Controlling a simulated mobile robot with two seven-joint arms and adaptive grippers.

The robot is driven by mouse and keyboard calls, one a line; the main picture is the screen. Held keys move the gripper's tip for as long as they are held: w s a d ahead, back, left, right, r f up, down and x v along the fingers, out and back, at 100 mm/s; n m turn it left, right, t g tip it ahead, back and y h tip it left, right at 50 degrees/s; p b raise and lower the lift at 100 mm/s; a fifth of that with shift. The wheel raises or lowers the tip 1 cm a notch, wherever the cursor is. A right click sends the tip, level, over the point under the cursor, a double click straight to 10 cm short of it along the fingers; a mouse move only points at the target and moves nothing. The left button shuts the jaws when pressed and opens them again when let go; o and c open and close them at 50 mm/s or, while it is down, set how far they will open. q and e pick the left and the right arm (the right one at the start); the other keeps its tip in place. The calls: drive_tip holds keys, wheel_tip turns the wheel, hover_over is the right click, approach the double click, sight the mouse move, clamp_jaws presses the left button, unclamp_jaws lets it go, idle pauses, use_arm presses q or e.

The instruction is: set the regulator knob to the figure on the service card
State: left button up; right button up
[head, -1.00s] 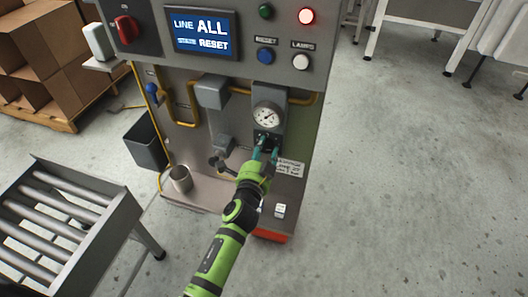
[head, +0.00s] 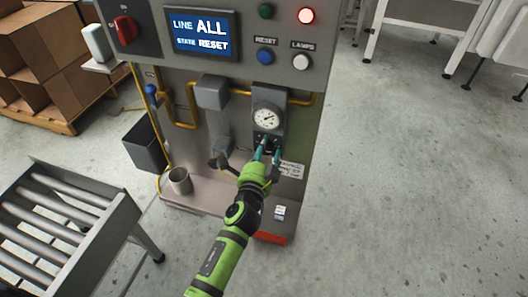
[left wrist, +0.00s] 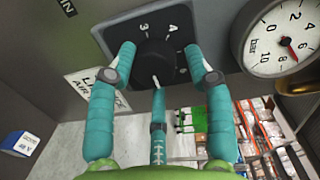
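The regulator knob (left wrist: 155,62) is black with a white pointer mark. It sits on a dark plate (left wrist: 112,38) where a 3 and a 4 show at the top. My left gripper (left wrist: 158,50) has a finger on either side of the knob, apart from each other, with a third finger below. Small gaps seem to show beside the knob; contact is unclear. The head view shows the left gripper (head: 267,152) just below the round gauge (head: 267,118). My right gripper is out of view.
The gauge, marked bar, stands close right of the fingers in the wrist view (left wrist: 278,40). A grey cup (head: 180,181) and a small white item (head: 280,212) stand on the lower ledge. A roller conveyor (head: 62,215) is at left.

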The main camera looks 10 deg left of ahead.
use_arm(q)
drive_tip(key=shift+d, duration=0.2)
drive_tip(key=shift+s+a, duration=0.1)
drive_tip(key=shift+a, duration=0.05)
drive_tip(key=shift+s+f, duration=0.1)
drive_tip(key=shift+s, duration=0.15)
drive_tip(key=s+r, duration=0.1)
drive_tip(key=s, duration=1)
drive_tip(key=shift+s, duration=0.15)
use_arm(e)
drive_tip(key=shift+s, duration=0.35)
